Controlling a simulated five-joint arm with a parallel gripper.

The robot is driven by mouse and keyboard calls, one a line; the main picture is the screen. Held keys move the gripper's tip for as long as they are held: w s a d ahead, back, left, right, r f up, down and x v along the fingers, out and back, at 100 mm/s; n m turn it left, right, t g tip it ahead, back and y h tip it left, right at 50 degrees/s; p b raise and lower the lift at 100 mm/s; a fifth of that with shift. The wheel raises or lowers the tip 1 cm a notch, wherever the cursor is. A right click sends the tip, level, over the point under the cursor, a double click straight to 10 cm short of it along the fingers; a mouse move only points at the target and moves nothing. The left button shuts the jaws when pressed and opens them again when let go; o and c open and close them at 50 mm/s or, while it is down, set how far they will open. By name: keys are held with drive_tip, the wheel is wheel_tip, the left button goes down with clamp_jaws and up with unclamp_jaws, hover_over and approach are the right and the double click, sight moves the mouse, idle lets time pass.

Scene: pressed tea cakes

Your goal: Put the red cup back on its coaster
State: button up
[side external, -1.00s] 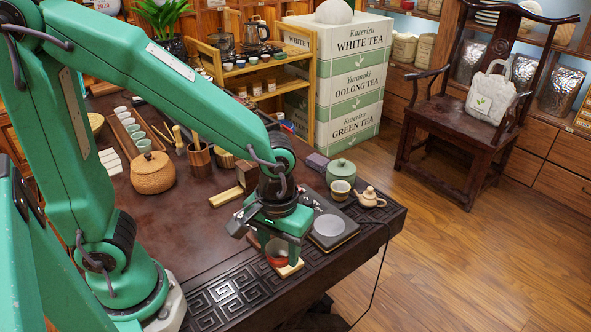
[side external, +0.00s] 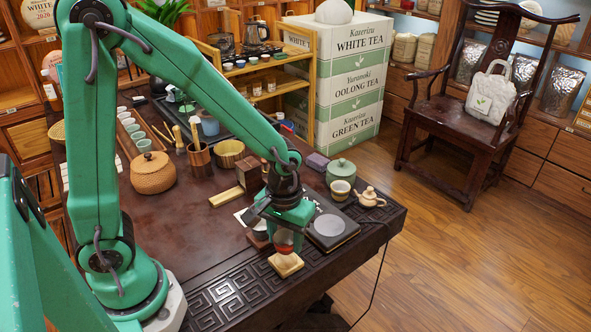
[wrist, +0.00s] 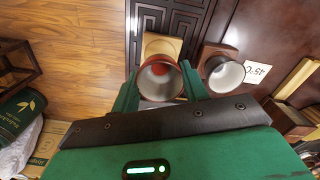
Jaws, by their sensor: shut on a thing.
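My gripper (side external: 283,232) is shut on the red cup (side external: 284,243), near the front edge of the dark table. The cup is held raised above the light wooden coaster (side external: 286,265), its lower part showing between the fingers. In the wrist view the red cup (wrist: 158,82) is between my fingertips (wrist: 160,92), its pale inside facing the camera. The square coaster (wrist: 161,44) shows past the cup's rim, partly covered by it.
A dark cup (wrist: 224,76) stands close beside the red one on a brown coaster (wrist: 214,52), near a white card (wrist: 257,72). A dark tray-like scale (side external: 330,229) lies just right of my gripper.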

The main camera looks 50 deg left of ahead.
sight(285, 248)
drive_tip(key=shift+f, duration=1.6)
drive_tip(key=shift+f, duration=0.1)
drive_tip(key=o, duration=1)
drive_tip(key=shift+o, duration=0.2)
wheel_tip(285, 248, up, 12)
